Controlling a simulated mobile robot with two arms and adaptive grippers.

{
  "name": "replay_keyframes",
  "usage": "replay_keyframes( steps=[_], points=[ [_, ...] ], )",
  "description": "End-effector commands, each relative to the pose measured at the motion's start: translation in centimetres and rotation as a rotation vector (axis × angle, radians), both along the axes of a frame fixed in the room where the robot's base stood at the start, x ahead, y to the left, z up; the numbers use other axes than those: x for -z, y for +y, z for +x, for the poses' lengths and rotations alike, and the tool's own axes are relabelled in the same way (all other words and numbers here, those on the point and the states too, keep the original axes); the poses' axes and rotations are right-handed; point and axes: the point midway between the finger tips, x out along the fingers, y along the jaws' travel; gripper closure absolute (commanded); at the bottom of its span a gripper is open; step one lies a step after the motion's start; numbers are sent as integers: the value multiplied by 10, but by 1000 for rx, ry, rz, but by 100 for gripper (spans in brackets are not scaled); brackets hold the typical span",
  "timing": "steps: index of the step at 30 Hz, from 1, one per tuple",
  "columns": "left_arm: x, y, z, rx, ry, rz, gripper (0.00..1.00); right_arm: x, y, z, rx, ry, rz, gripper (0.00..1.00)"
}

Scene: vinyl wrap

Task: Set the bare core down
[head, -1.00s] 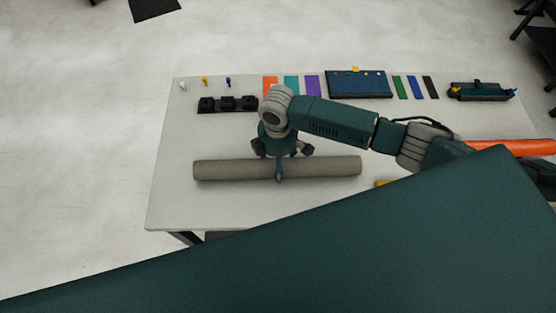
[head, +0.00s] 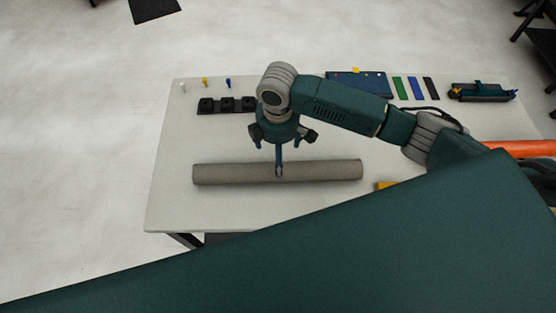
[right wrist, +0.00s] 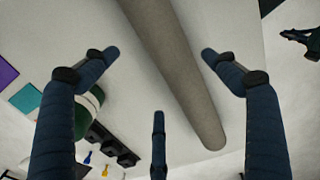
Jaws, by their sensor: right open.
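The bare core (head: 325,171) is a long grey-brown cylinder. It lies on its side on the pale table (head: 190,215), along the table's near part. My right gripper (head: 279,165) is just above the core's middle, with its fingers pointing down. In the right wrist view its fingers (right wrist: 160,75) are spread wide and hold nothing, and the core (right wrist: 172,60) runs beyond and between them. My left gripper is not in view.
A black holder with several slots (head: 228,105) stands behind the core. Small pegs, a blue panel (head: 345,88), coloured strips (head: 416,88) and a dark tray (head: 482,92) line the back edge. An orange roll (head: 520,148) is at right. The table's front left is clear.

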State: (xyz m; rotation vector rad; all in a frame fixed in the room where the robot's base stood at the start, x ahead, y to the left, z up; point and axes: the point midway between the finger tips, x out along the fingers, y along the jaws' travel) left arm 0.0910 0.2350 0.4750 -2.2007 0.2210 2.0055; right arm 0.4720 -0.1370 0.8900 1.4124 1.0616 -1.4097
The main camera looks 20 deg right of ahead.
Motion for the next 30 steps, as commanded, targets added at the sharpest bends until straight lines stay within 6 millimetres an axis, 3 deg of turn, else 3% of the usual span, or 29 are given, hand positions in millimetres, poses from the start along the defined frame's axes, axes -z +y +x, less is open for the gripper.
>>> replay_keyframes(
  steps=[3,10,30],
  points=[
    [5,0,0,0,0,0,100,-24,0,1,-1,-3,1,14],
    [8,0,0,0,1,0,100,-52,0,0,1,1,0,14],
    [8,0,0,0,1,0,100,-57,0,-1,1,2,0,14]
  ],
)
